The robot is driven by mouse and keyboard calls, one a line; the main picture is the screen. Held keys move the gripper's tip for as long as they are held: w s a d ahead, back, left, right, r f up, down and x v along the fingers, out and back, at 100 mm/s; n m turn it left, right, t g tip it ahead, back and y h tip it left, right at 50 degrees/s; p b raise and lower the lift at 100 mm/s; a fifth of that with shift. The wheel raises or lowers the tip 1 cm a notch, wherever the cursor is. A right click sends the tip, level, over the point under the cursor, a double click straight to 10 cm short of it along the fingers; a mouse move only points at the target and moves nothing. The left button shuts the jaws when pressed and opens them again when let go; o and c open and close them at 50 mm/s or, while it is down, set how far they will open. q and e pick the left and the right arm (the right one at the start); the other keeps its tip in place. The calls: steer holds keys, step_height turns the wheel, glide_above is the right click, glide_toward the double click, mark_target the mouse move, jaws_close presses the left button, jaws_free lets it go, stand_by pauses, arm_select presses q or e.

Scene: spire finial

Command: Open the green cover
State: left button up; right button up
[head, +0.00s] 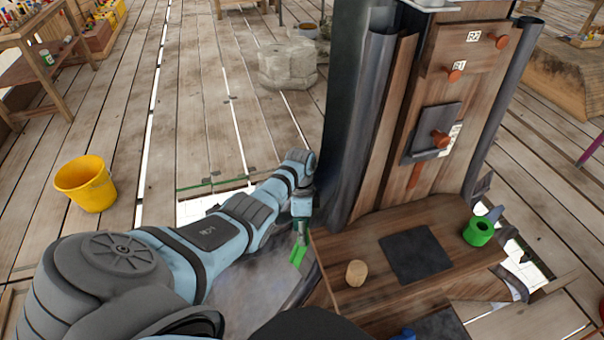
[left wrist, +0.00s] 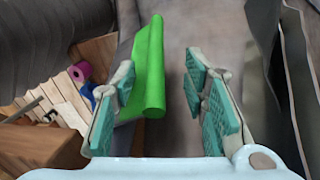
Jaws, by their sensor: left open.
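The green cover (head: 298,255) shows in the head view as a small bright green piece, at the left side of the wooden stand and just below my left gripper (head: 302,228). In the left wrist view the green cover (left wrist: 150,70) is a long piece with a rounded, rolled edge, against a grey surface. Its lower end lies between the open fingers of my left gripper (left wrist: 165,95), close to the left finger. A clear gap separates it from the right finger. I cannot tell whether the left finger touches it. My right gripper is not in view.
A panel with orange knobs (head: 440,139) rises behind. A yellow bucket (head: 86,183) stands on the plank floor, which has gaps.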

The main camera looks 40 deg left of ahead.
arm_select(q)
steer(key=shift+o, duration=0.2)
steer(key=shift+d, duration=0.1)
steer(key=shift+s+r, duration=0.15)
steer(key=shift+c, duration=1.4)
steer(key=shift+s, duration=0.15)
steer(key=c, duration=0.4)
jaws_close()
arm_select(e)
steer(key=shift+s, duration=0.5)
arm_select(q)
steer(key=shift+r, duration=0.1)
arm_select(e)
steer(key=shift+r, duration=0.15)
arm_select(q)
steer(key=shift+p, duration=0.5)
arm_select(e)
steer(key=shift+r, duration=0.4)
arm_select(q)
steer(key=shift+s, duration=0.1)
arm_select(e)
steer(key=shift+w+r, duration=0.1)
arm_select(q)
steer(key=shift+n, duration=0.3)
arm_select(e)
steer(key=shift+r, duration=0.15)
